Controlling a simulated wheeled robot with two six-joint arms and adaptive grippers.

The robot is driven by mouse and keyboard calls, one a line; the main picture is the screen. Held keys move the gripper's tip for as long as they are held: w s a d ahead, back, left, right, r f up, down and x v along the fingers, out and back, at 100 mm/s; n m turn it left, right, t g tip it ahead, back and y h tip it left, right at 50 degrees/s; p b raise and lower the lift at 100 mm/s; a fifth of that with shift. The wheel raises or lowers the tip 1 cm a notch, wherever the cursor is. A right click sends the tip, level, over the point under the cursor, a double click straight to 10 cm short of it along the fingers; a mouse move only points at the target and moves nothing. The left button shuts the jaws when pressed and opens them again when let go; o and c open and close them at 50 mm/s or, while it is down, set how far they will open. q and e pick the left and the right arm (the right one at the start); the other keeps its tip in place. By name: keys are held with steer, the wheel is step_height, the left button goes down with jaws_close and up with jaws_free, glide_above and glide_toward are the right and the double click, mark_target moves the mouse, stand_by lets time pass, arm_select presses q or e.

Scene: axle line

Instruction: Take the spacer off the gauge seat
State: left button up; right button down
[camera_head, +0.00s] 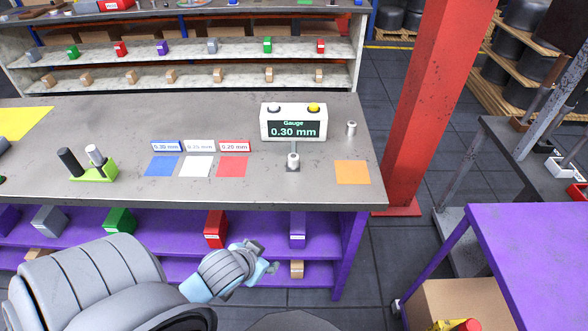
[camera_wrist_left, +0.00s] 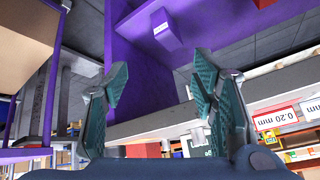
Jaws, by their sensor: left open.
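The gauge (camera_head: 293,122) is a white box near the right end of the grey bench, and its screen reads 0.30 mm. In front of it, a small metal ring-like spacer (camera_head: 293,159) sits on the dark gauge seat (camera_head: 292,168). My left gripper (camera_head: 268,262) is in front of the bench, lower in the picture than the spacer and apart from it. It is open and empty; its two teal-padded fingers are spread in the left wrist view (camera_wrist_left: 165,95). The spacer does not show clearly in the wrist view. My right gripper is not in view.
Blue (camera_head: 162,166), white (camera_head: 196,166) and red (camera_head: 232,166) squares with thickness labels lie left of the seat. An orange square (camera_head: 352,172) and a small metal cylinder (camera_head: 351,128) are to the right. A green stand (camera_head: 94,172) is at left. A red pillar (camera_head: 432,110) rises beyond the bench's right end.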

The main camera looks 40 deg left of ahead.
mark_target(292, 158)
arm_select(q)
steer(key=w+a+r+t, duration=0.2)
steer(key=w+a+r, duration=0.1)
steer(key=w, duration=0.2)
steer(key=w+a+r+t, duration=0.2)
steer(key=w+a+r, duration=0.1)
steer(key=w+r, duration=0.1)
steer(key=w+a+r+n+t, duration=0.1)
steer(key=w+a+r+t, duration=0.1)
steer(key=w, duration=0.5)
steer(key=shift+a+r+t+h+b, duration=0.2)
steer(key=shift+a+r, duration=0.15)
steer(key=shift+a, duration=0.2)
steer(key=shift+a+r+t+h+b, duration=0.1)
steer(key=shift+a+r+t+b, duration=0.1)
steer(key=shift+a+r, duration=0.25)
steer(key=b+x, duration=0.1)
steer(key=x, duration=0.3)
steer(key=b+x, duration=0.2)
steer(key=x, duration=0.3)
steer(key=b+x, duration=0.1)
steer(key=x, duration=0.3)
steer(key=shift+w+a+f+b, duration=0.15)
steer(key=shift+w+a+b, duration=0.05)
steer(key=shift+a+b, duration=0.15)
jaws_close()
